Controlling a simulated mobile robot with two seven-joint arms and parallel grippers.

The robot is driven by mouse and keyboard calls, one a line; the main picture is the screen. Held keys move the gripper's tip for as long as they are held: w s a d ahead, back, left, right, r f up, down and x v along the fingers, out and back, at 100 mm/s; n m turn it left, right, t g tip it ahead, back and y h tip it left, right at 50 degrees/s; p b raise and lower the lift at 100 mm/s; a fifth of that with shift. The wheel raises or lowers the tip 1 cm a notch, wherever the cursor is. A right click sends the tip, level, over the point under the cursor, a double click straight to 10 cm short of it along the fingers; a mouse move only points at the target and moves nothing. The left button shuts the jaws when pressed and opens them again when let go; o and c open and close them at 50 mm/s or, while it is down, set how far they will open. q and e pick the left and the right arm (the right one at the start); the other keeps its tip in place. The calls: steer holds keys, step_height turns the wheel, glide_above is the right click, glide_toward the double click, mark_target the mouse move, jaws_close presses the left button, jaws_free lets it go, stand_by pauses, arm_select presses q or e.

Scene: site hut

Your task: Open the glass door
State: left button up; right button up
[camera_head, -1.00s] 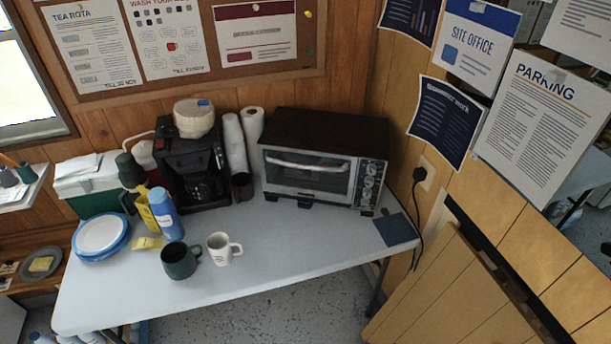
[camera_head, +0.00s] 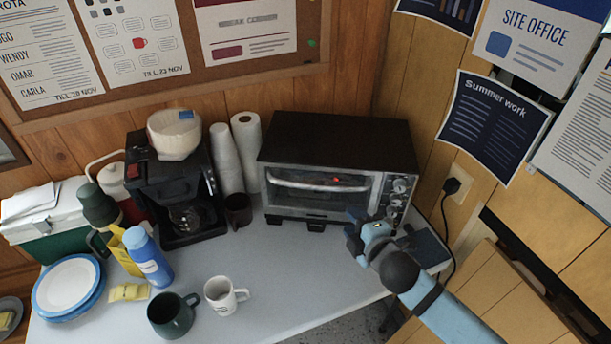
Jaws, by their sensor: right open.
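The glass door (camera_head: 318,194) is on the front of a black and silver toaster oven (camera_head: 338,142) at the back of the table. It looks shut, with a pale bar handle (camera_head: 320,184) along its upper edge. A small red spot shows on the glass near the handle's right half. My right gripper (camera_head: 357,230) is open and empty, in front of the oven's lower right corner. It is below and right of the handle and apart from it. The control knobs (camera_head: 396,200) are partly behind the gripper. My left gripper is not in view.
A white mug (camera_head: 221,297) and a dark green mug (camera_head: 170,316) stand front left of the oven. A brown cup (camera_head: 238,210) and paper cups (camera_head: 226,158) stand close to its left side. A dark mat (camera_head: 428,250) lies at right. The table (camera_head: 290,270) before the door is clear.

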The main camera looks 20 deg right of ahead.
mark_target(328, 190)
steer(key=shift+n, duration=0.3)
steer(key=x, duration=0.9)
steer(key=r+p+x, duration=0.1)
steer(key=x, duration=0.4)
steer(key=shift+w+d, duration=0.1)
steer(key=shift+w, duration=0.2)
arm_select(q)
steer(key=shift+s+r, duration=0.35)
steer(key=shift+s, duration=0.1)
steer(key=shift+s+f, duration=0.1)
arm_select(e)
jaws_close()
